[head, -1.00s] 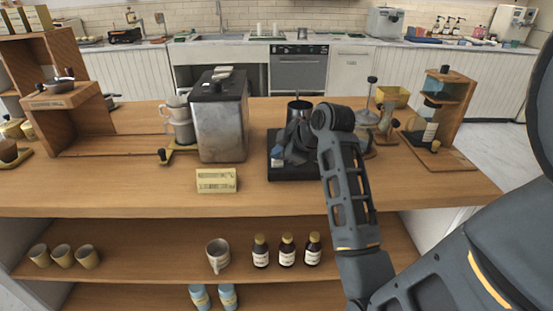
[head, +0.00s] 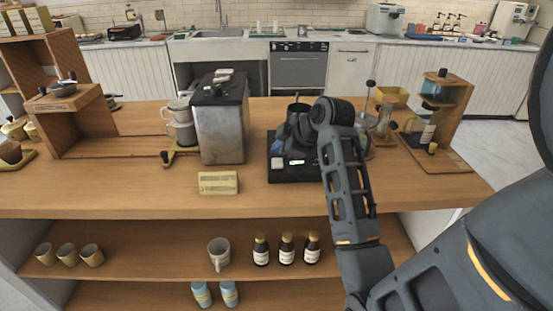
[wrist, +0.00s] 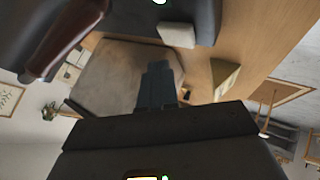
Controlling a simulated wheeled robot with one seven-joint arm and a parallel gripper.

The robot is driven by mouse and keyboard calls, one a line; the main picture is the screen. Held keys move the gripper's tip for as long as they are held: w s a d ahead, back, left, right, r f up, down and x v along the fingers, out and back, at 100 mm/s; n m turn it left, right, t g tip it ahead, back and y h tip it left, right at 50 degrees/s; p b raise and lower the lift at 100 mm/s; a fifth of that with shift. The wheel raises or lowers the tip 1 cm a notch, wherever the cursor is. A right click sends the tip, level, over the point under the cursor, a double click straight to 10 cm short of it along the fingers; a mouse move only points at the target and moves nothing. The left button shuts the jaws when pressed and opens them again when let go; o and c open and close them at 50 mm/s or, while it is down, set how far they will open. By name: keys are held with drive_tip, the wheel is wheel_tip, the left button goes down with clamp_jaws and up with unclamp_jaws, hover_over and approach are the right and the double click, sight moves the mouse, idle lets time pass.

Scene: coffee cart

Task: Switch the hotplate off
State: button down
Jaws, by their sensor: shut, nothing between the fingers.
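The hotplate (head: 290,176) is a flat black unit on the cart top, with a pale rocker switch (head: 278,163) at its front left and a lit green light beside it. A dark vessel (head: 299,107) stands on it, mostly hidden by my arm. My gripper (head: 284,150) is shut and empty, low over the hotplate's front part, just behind the switch. In the wrist view the closed fingers (wrist: 157,85) point away from the dark hotplate edge, and the pale switch (wrist: 177,35) shows apart from them. Whether the fingers touch the hotplate I cannot tell.
A yellow sign (head: 218,183) sits in front. A wooden stand with a bottle (head: 428,133) is at the right.

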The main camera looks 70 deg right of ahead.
sight(280, 164)
wheel_tip(280, 164, up, 4)
drive_tip(key=p, duration=0.3)
drive_tip(key=shift+f, duration=0.2)
drive_tip(key=shift+r, duration=0.8)
